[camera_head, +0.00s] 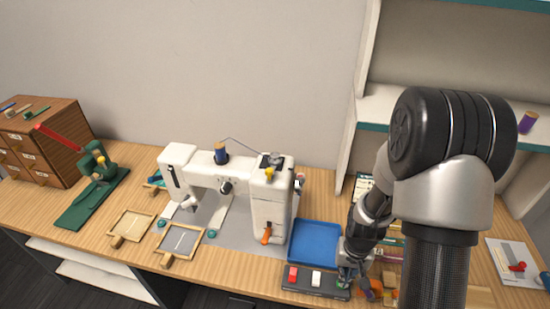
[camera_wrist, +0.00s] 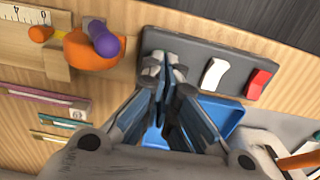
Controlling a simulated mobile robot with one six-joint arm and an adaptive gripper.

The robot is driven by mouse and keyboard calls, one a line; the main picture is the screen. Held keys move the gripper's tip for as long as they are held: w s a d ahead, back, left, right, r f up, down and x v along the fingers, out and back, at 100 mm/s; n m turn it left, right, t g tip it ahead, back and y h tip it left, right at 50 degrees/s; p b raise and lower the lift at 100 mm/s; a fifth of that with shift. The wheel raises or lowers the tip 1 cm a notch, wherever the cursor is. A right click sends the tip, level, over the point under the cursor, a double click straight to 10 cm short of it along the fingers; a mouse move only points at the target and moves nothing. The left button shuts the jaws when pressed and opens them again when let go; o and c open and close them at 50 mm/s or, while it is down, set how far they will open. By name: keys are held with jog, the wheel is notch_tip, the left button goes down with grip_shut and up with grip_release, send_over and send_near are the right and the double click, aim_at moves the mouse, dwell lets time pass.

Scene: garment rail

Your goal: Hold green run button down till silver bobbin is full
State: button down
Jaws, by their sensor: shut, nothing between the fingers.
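A dark control box (camera_head: 316,290) lies at the table's front edge, with a red button and a white button on it. It also shows in the wrist view (camera_wrist: 190,50). My gripper (camera_head: 346,279) is shut and empty, fingertips down over the box's end beyond the white button. In the wrist view my fingertips (camera_wrist: 163,75) cover that spot, so the green run button is mostly hidden; I cannot tell whether it is pressed. The white sewing machine (camera_head: 267,212) has a small silver bobbin (camera_head: 275,159) on top; how full it is is too small to tell.
A blue spool (camera_head: 221,153) with a thread line stands on the machine. A blue tray (camera_head: 315,240) lies behind the box. An orange object with a purple handle (camera_wrist: 104,42) lies close beside my gripper. Wooden frames (camera_head: 180,244) and a green winder (camera_head: 92,195) are at left.

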jog(key=shift+f+b, duration=0.8)
jog(key=shift+f, duration=0.5)
dwell(6.7)
